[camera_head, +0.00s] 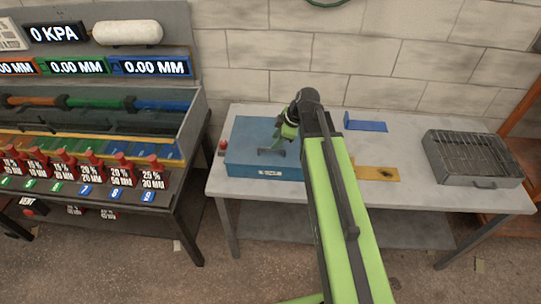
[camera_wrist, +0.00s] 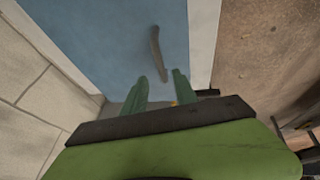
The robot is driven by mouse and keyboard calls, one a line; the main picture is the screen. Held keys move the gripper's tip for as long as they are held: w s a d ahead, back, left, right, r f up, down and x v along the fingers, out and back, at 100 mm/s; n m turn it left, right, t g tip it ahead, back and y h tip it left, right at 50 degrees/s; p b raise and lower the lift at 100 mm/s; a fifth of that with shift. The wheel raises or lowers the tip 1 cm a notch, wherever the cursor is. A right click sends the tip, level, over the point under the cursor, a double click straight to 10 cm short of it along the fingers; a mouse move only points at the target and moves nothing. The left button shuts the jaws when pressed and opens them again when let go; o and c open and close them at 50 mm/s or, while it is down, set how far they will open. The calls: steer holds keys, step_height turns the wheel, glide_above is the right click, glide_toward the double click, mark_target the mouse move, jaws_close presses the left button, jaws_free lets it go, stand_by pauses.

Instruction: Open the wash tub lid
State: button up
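The wash tub is a blue box (camera_head: 250,160) on the left part of the grey table, and its flat blue lid looks closed. A dark lid handle (camera_head: 271,152) lies on its top, and it shows as a curved bar in the wrist view (camera_wrist: 156,48). My gripper (camera_head: 281,138) is over the right part of the lid, close to the handle. In the wrist view its two green fingers (camera_wrist: 158,80) are apart, and the handle's near end appears between their tips. I cannot tell whether they touch it.
A red knob (camera_head: 222,146) is at the tub's left side. A blue bracket (camera_head: 366,125) and a yellow plate (camera_head: 377,173) lie right of the tub, near my arm. A grey metal box with a grate (camera_head: 472,158) stands farther right. A test bench (camera_head: 184,180) stands left, across a gap.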

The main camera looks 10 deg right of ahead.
steer(key=b+x, duration=0.3)
steer(key=x, duration=0.2)
steer(key=shift+r, duration=0.1)
jaws_close()
steer(key=shift+d, duration=0.1)
stand_by(1.1)
